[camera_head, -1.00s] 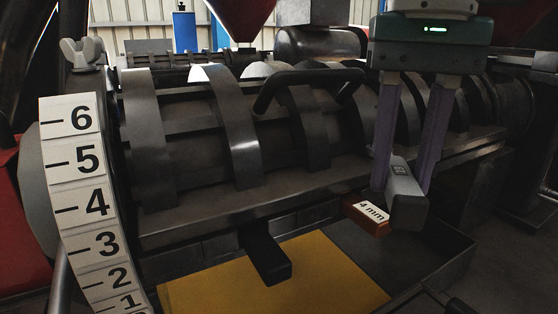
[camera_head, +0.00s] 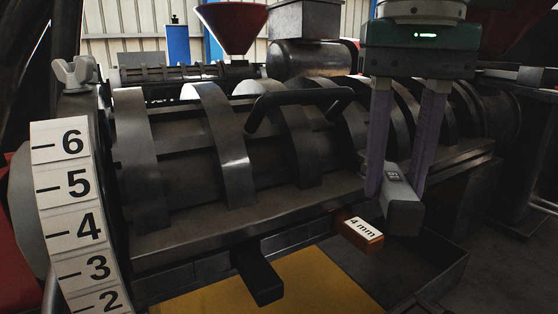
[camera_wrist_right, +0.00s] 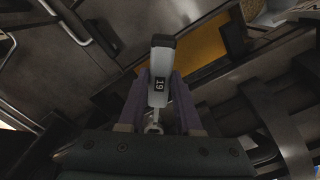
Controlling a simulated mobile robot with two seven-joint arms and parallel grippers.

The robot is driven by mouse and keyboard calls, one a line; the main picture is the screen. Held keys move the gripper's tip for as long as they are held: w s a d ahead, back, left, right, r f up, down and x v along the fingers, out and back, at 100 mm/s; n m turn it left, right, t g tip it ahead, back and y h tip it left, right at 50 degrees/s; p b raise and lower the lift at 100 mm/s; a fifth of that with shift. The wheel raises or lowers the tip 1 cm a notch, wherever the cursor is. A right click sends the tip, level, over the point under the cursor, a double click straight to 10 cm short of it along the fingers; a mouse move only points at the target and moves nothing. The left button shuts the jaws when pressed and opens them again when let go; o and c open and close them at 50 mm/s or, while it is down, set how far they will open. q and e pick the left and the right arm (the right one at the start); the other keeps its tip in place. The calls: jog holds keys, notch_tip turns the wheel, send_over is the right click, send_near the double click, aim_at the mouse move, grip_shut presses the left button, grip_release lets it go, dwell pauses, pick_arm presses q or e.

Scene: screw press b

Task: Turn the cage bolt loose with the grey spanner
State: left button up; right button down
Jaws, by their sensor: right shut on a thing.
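My right gripper (camera_head: 395,190) hangs from above at the right of the press cage (camera_head: 235,150), in front of its lower flange. It is shut on the grey spanner (camera_head: 403,207), whose thick grey handle points toward the camera. In the right wrist view the spanner (camera_wrist_right: 159,72) sits between the two purple fingers, its handle marked 19. A metal ring end (camera_wrist_right: 153,127) shows close to the gripper body. I cannot make out the cage bolt, or whether the spanner is seated on it. My left gripper is not in view.
An orange block marked 4 mm (camera_head: 359,232) lies just left of the spanner. A dark bar (camera_head: 258,276) juts out over a yellow tray surface (camera_head: 320,275). A numbered scale (camera_head: 78,205) stands at left. A curved black handle (camera_head: 300,97) lies across the cage top.

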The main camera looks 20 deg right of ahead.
jog(key=shift+r+p, duration=1.45)
jog(key=shift+r, duration=0.9)
